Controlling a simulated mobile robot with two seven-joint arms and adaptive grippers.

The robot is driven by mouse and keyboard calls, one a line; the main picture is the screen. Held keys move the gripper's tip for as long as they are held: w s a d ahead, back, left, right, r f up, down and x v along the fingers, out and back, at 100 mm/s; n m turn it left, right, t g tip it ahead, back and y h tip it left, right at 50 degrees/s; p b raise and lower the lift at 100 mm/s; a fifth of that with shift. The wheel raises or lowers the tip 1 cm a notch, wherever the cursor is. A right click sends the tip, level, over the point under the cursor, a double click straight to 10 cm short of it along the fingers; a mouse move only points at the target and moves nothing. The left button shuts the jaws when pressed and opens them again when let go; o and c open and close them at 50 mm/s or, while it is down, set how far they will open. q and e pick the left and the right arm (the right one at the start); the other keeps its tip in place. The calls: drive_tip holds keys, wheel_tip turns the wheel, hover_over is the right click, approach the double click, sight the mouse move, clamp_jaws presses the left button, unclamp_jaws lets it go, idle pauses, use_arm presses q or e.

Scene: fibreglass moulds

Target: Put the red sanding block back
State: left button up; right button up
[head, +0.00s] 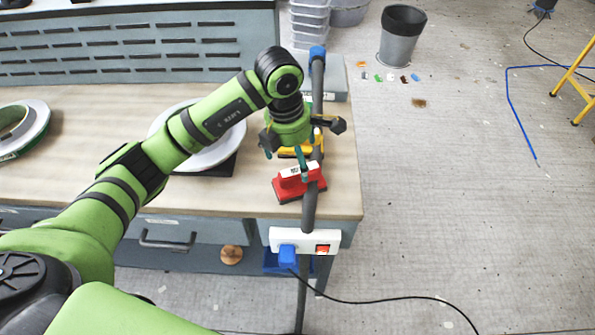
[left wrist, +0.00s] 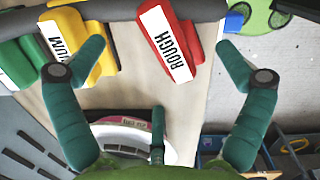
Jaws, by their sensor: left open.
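The red sanding block (head: 297,186) sits near the table's right edge. It also shows in the left wrist view (left wrist: 168,45), with a white label reading ROUGH. A yellow block (head: 314,148) is behind it, partly covered by my gripper; its partial label in the left wrist view (left wrist: 72,30) ends in "IUM". A green block (left wrist: 18,62) lies left of the yellow one. My left gripper (left wrist: 160,47) is open above the blocks, its fingers spread wide with the red block's label showing between them. No grip is visible. My right gripper is out of view.
A dark grey hose or bar (head: 310,205) passes beside the blocks. A white power strip (head: 304,241) with a blue plug is at the table's front right. The floor (head: 440,190) to the right is mostly open; a bucket (head: 400,40) stands there.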

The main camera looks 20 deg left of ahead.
use_arm(q)
drive_tip(key=r, duration=0.3)
drive_tip(key=r+b, duration=0.1)
drive_tip(key=r, duration=0.1)
drive_tip(key=shift+s+a+r, duration=0.1)
drive_tip(key=shift+s+a, duration=0.1)
drive_tip(key=shift+a, duration=0.05)
idle(1.9)
